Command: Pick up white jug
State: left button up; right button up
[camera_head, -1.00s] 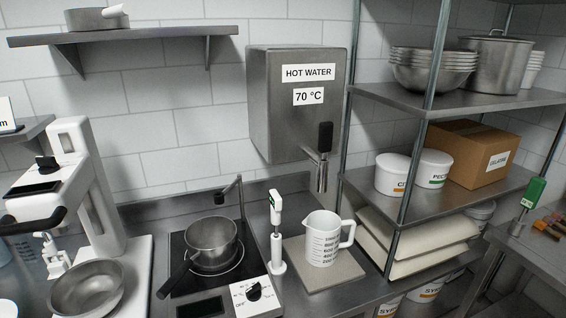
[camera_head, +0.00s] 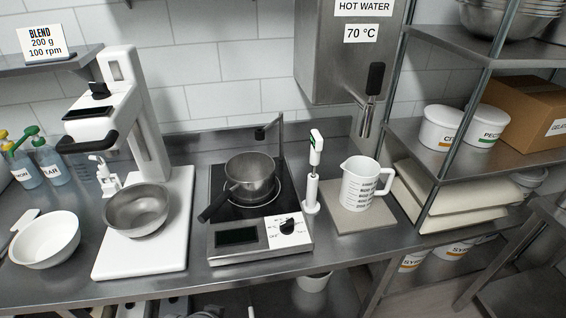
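The white jug (camera_head: 361,184) is a measuring jug with dark scale marks and a handle on its right side. It stands upright on a square grey-beige pad (camera_head: 345,221) on the steel counter, below and near the hot water tap. Neither of my grippers is in view.
Left of the jug stands a white thermometer-like stick in a holder (camera_head: 311,195), then a hotplate (camera_head: 262,240) with a saucepan (camera_head: 250,178). A mixer stand (camera_head: 139,120) with a steel bowl is further left. The hot water tap (camera_head: 367,118) hangs behind the jug. A shelf post is to its right.

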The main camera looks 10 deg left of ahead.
aim_at(365, 184)
jog(key=u, duration=2.15)
jog(key=z, duration=2.5)
jog(key=i+l+u, duration=0.35)
jog(key=i+j, duration=0.1)
jog(key=i, duration=0.05)
